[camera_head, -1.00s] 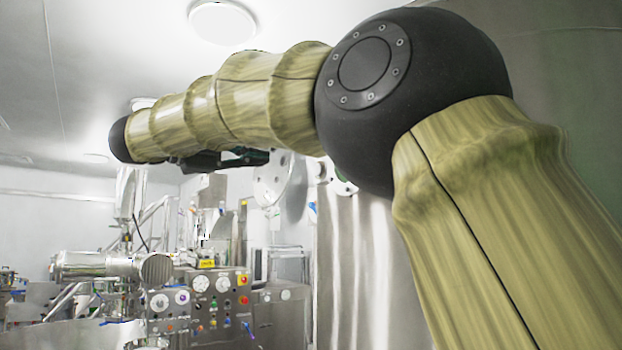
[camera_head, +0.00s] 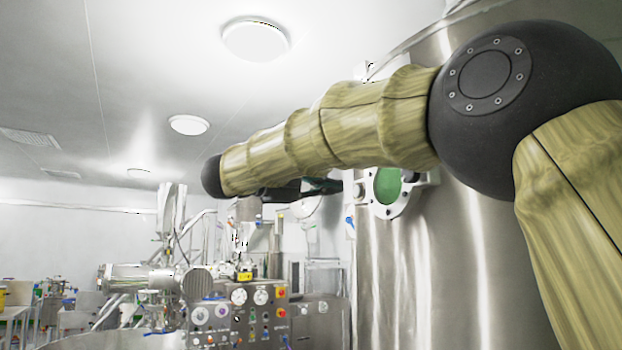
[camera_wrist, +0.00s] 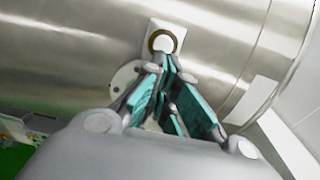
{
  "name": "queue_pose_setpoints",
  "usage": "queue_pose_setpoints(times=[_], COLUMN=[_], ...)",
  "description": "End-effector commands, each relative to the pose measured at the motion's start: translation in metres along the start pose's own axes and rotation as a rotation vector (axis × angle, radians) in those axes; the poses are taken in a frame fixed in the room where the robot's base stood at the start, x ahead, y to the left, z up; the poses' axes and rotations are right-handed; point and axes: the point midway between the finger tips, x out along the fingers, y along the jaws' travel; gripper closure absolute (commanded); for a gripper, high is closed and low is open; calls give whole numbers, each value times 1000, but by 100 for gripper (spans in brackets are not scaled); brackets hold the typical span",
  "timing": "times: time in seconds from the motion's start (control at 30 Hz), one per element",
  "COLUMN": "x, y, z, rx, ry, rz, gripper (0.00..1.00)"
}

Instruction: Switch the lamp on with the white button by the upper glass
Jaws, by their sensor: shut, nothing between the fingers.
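A white round button (camera_wrist: 163,43) with a brass-coloured ring sits on a small white plate on the curved steel wall in the wrist view. My gripper (camera_wrist: 168,70) is shut and empty, its tips just below the button in the picture. I cannot tell whether they touch it. In the head view a round green glass (camera_head: 387,186) in a bolted flange is on the steel vessel, partly covered by my arm. The button is not visible there. Dark parts of my gripper (camera_head: 318,186) show under the arm, with the tips unclear.
The large steel vessel (camera_head: 440,265) fills the right side. A control panel (camera_head: 250,310) with gauges and knobs stands lower centre, beside a horizontal steel cylinder (camera_head: 140,278). In the wrist view a round pale disc (camera_wrist: 125,77) lies left of my fingers, and a green area (camera_wrist: 15,160) shows at lower left.

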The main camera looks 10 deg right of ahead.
Motion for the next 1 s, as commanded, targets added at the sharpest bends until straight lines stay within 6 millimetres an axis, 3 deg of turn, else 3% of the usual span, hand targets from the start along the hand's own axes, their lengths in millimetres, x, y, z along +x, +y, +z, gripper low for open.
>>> queue_pose_setpoints(times=[0.2,0.4,1.0], x=[34,51,50], y=[-3,-2,1], z=[0,0,6], rx=[-2,-1,0], ry=[1,0,-12], rz=[1,0,0], gripper=[100,100,100])
